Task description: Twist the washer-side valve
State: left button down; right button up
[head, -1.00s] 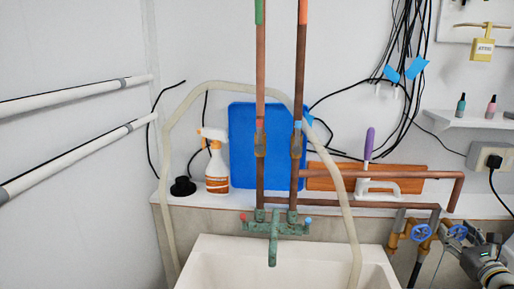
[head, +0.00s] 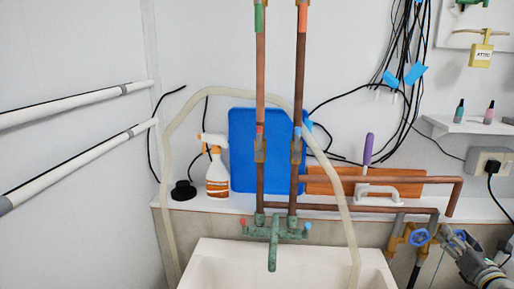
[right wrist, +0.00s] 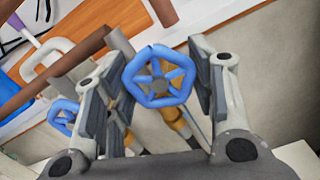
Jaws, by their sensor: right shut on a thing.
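Two blue handwheel valves sit on brass fittings at the right of the sink. The left valve (head: 419,237) is clear of my gripper and also shows at the left of the right wrist view (right wrist: 62,115). The right valve (right wrist: 158,77) sits between the two fingers of my right gripper (right wrist: 157,80), which is shut on its rim. In the head view, my right gripper (head: 452,240) covers most of that valve. I cannot read a label on either valve. My left gripper is not in view.
Copper pipes (head: 400,181) run just above and left of the valves. A white sink (head: 225,265) with a green tap (head: 273,240) is in the middle. A pale hose (head: 341,190) loops over it. A socket with a plug (head: 489,165) is above my right gripper.

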jog(key=shift+m, duration=0.5)
jog(key=shift+m+p, duration=0.5)
jog(key=shift+m, duration=1.2)
jog(key=shift+r+m+p, duration=0.1)
jog(key=shift+m+p, duration=0.55)
jog(key=shift+m, duration=1.05)
